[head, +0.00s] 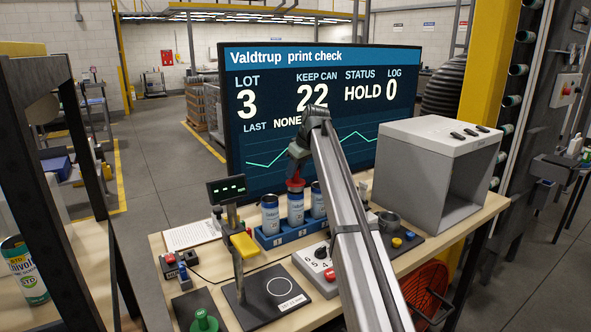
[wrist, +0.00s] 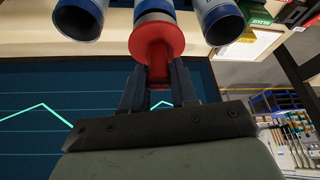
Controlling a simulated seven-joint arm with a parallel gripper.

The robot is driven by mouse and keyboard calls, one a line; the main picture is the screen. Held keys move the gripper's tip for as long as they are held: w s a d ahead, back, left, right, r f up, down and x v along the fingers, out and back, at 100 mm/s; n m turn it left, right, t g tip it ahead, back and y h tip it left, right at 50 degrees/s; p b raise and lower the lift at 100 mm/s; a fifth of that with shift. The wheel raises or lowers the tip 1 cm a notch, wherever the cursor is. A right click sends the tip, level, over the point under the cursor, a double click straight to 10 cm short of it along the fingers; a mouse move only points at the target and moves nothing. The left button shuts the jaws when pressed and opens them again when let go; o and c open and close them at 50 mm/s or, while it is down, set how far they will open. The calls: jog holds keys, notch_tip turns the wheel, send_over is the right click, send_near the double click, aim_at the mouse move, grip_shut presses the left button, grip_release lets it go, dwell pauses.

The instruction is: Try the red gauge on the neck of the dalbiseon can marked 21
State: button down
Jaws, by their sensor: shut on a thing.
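My gripper (head: 296,168) is shut on the red gauge (wrist: 157,45), its fingers (wrist: 160,88) on the gauge's narrow stem. The gauge (head: 295,184) is at the top of the middle can (head: 295,208) of three blue-and-white cans. In the wrist view its wide red flange is against or very near that can's end; I cannot tell whether it is seated on the neck. The other cans, left (head: 270,215) and right (head: 318,200), stand beside it in a blue rack (head: 268,241). I cannot read which can is marked 21.
A screen (head: 250,110) behind reads keep can 22, status HOLD, log 0. A grey open box (head: 425,150) stands right. A scale-like stand (head: 230,215), a dial box (head: 308,275) and a green knobbed piece (head: 204,322) are in front. My arm crosses the table.

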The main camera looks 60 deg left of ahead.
jog(key=shift+f, duration=0.35)
dwell(1.0)
jog(key=shift+r, duration=0.2)
jog(key=shift+r, duration=3.35)
jog(key=shift+s, duration=0.1)
